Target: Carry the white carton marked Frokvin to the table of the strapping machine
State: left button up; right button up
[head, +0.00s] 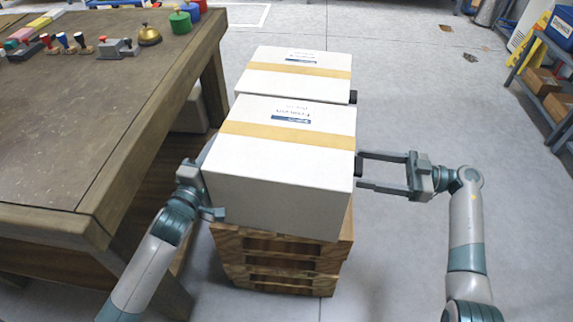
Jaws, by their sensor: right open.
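Two white cartons with tan tape stand one behind the other: a near carton (280,185) and a far carton (293,83). Each has a small upside-down print on top, too small for me to read surely, so I cannot tell which is marked Frokvin. The near carton rests on stacked wooden pallets (275,270). My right gripper (362,171) is open at the near carton's right side, its fingertips close to or touching the wall. My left gripper (207,185) is at the carton's left side, its fingers partly hidden. I see no strapping machine.
A dark-topped wooden table (90,120) stands close on the left, with stamps, a brass bell (149,36) and coloured containers. A blue shelf (540,75) with brown boxes and a yellow sign stand at the far right. The grey floor between is mostly clear.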

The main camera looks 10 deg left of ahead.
pick_arm(q)
jog(key=shift+w, duration=0.15)
pick_arm(e)
jog(key=shift+a, duration=0.1)
pick_arm(q)
grip_shut()
pick_arm(e)
jog(key=c, duration=0.9)
grip_shut()
pick_arm(q)
jog(key=shift+r, duration=0.2)
pick_arm(e)
jog(key=shift+w+r, duration=0.1)
jog(key=shift+r, duration=0.05)
pick_arm(q)
jog(key=shift+r, duration=0.1)
pick_arm(e)
jog(key=shift+r, duration=0.1)
